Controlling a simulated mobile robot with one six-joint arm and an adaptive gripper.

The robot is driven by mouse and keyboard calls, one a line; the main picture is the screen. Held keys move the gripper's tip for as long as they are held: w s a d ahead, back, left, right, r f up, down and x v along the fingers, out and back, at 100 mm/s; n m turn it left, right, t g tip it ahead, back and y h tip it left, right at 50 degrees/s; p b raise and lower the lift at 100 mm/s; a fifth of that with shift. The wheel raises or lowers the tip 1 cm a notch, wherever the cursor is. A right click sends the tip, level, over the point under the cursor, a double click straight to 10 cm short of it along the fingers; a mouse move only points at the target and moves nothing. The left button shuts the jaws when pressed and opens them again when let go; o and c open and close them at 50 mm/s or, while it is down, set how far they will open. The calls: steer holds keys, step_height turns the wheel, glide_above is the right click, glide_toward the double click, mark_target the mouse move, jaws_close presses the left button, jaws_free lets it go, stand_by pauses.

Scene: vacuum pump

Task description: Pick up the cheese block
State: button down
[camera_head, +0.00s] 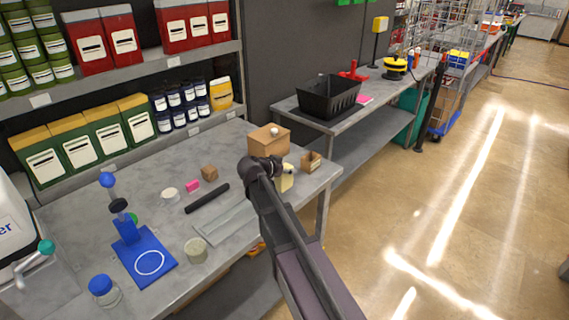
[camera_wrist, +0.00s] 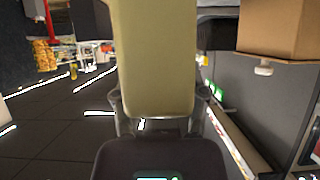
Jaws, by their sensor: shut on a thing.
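The cheese block (camera_wrist: 156,55) is a pale yellow block that fills the middle of the wrist view. My gripper (camera_wrist: 158,104) is shut on it, with one finger at each side of the block's near end. In the head view, part of the cheese block (camera_head: 287,180) shows just right of my wrist, near the table's right end. My arm hides the rest of the block and most of my gripper there. I cannot tell whether the block touches the table.
The grey table (camera_head: 165,230) holds a brown box (camera_head: 268,141) behind my gripper and a small open brown box (camera_head: 311,160) to its right. A black rod (camera_head: 207,198) and a blue stand (camera_head: 143,255) are left. A black bin (camera_head: 329,97) stands on the far bench.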

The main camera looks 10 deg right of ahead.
steer(key=s+r+p, duration=0.1)
steer(key=s, duration=1.1)
steer(key=shift+a, duration=0.45)
